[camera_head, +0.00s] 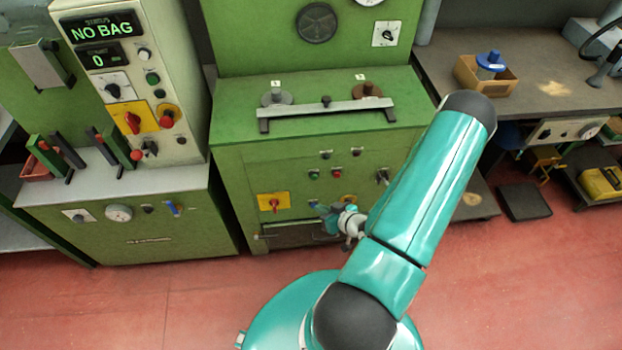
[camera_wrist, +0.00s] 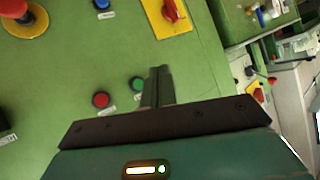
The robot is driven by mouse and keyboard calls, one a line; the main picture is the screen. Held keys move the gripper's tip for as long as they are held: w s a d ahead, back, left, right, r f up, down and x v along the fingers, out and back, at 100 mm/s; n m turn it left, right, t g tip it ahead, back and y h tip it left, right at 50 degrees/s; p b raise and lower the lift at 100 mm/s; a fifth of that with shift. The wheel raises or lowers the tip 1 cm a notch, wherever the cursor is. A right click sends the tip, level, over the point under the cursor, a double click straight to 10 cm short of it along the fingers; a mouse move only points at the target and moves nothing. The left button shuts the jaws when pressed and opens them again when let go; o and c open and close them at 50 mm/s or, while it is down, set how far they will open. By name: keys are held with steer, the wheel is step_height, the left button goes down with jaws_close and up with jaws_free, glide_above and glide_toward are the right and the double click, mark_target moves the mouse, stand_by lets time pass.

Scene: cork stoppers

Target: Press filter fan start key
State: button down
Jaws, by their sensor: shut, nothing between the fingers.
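The green machine front (camera_head: 235,175) carries several labelled push buttons. A green button (camera_head: 314,175) sits left of a red button (camera_head: 336,174); the labels are too small to read, so I cannot tell which is the filter fan start key. In the wrist view the green button (camera_wrist: 137,83) is just left of my fingertips and the red button (camera_wrist: 101,100) is farther left. My gripper (camera_wrist: 160,72) is shut and empty, its fingers pointing at the panel. Whether they touch it cannot be told. In the head view my gripper (camera_head: 334,213) is low before the panel, partly hidden by my arm.
A red rotary switch (camera_wrist: 172,10) on a yellow plate, a blue button (camera_wrist: 102,4) and a red mushroom button (camera_wrist: 15,8) are nearby on the panel. A handle bar (camera_head: 325,108) crosses the ledge above. Red floor (camera_head: 150,290) is clear in front.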

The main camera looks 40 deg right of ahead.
steer(key=w+d, duration=0.5)
steer(key=w, duration=0.2)
steer(key=shift+w, duration=0.2)
stand_by(2.1)
steer(key=shift+w+d, duration=0.2)
steer(key=shift+w, duration=0.15)
steer(key=shift+w+d, duration=0.25)
steer(key=shift+w, duration=0.1)
stand_by(0.7)
steer(key=shift+s, duration=0.1)
steer(key=shift+s+a, duration=0.5)
steer(key=shift+s, duration=0.1)
steer(key=shift+s, duration=0.1)
steer(key=shift+s+a, duration=0.7)
steer(key=shift+s, duration=0.3)
steer(key=shift+s+a, duration=0.7)
steer(key=shift+s, duration=0.3)
